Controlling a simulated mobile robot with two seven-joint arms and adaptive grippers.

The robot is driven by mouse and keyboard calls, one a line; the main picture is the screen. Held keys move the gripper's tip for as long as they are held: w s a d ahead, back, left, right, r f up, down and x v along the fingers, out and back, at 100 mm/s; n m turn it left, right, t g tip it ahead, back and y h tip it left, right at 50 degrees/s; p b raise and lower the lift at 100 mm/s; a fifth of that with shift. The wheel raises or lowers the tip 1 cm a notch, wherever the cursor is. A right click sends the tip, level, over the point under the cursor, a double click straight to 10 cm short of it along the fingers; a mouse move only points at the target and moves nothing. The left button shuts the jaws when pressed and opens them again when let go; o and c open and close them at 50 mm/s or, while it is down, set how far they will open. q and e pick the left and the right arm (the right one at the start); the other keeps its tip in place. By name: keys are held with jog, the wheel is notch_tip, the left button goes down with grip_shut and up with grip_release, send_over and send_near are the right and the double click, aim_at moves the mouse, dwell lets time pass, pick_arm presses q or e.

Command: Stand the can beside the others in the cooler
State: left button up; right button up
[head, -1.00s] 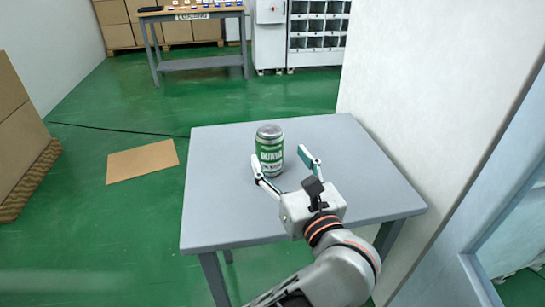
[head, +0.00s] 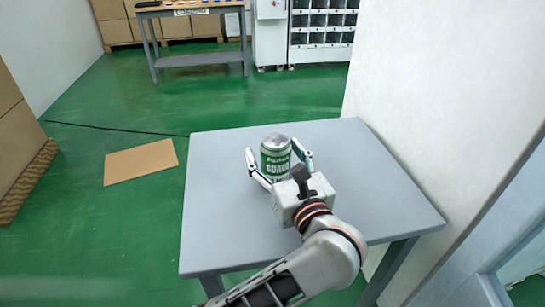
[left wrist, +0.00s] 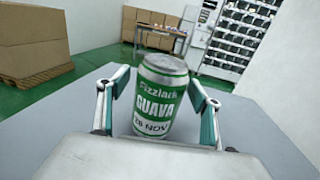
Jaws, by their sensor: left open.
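The can (head: 275,158) is green and silver-white and stands upright on the grey table (head: 225,215). In the left wrist view the can (left wrist: 160,98) reads "Fizzlack GUAVA" and "28 NOV". My left gripper (head: 279,164) is open, with one finger on each side of the can. The left wrist view shows the fingers (left wrist: 160,110) spread around the can, with a gap visible at least on the right. My right gripper is not in view. No cooler with other cans can be made out for certain; a glass-like panel shows at the lower right of the head view.
A pale wall (head: 440,110) stands close along the table's right side. A cardboard sheet (head: 141,162) lies on the green floor. A second table (head: 195,60) and a white shelf unit (head: 322,35) stand at the back. Cardboard boxes (head: 15,130) are at the left.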

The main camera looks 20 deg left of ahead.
pick_arm(q)
jog(key=shift+s+d, duration=0.1)
jog(key=shift+d, duration=0.05)
jog(key=c, duration=0.3)
jog(key=shift+r, duration=0.1)
jog(key=c, duration=1.4)
